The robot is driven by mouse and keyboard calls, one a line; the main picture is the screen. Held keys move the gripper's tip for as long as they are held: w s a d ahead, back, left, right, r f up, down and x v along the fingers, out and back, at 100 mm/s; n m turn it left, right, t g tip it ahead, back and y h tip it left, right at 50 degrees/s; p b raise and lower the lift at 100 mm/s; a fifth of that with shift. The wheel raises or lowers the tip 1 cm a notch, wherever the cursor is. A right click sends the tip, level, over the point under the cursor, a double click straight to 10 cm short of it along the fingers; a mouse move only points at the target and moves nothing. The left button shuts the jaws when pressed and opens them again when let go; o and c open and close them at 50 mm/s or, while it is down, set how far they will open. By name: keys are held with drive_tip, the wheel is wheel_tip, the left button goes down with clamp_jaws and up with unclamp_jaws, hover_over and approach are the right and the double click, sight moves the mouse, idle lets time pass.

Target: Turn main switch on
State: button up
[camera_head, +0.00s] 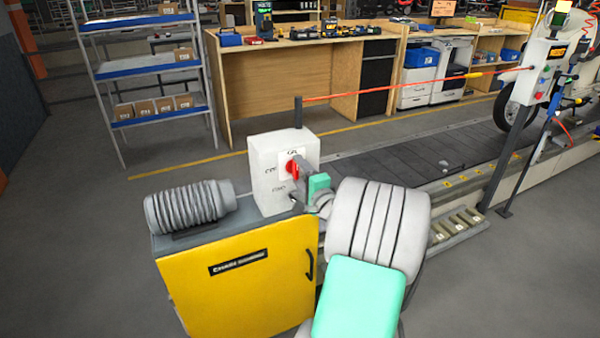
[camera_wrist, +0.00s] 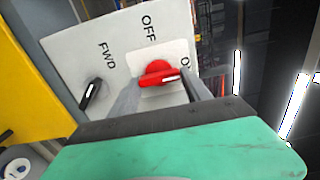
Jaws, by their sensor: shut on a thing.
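The main switch is a red rotary knob (camera_wrist: 153,71) on the face of a white control box (camera_head: 270,160). The red knob also shows in the head view (camera_head: 291,168), partly covered by my fingers. My gripper (camera_head: 300,170) is shut on the knob, with one grey finger on each side in the wrist view (camera_wrist: 160,84). The knob's white mark is at its right end there, towards a label starting with "O" that a finger partly hides. The label "OFF" stands above the knob in the wrist view.
A black selector (camera_wrist: 91,93) sits beside the "FWD" label. The box stands on a yellow cabinet (camera_head: 235,295) beside a grey ribbed roll (camera_head: 187,205). A red cord (camera_head: 400,88) runs from the box's post to a far post. A conveyor (camera_head: 400,150) lies behind.

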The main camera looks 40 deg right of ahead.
drive_tip(key=o, duration=1.4)
drive_tip(key=shift+c, duration=0.2)
drive_tip(key=b+v, duration=0.1)
drive_tip(key=v, duration=0.6)
drive_tip(key=shift+s+a, duration=0.2)
drive_tip(key=shift+s, duration=0.2)
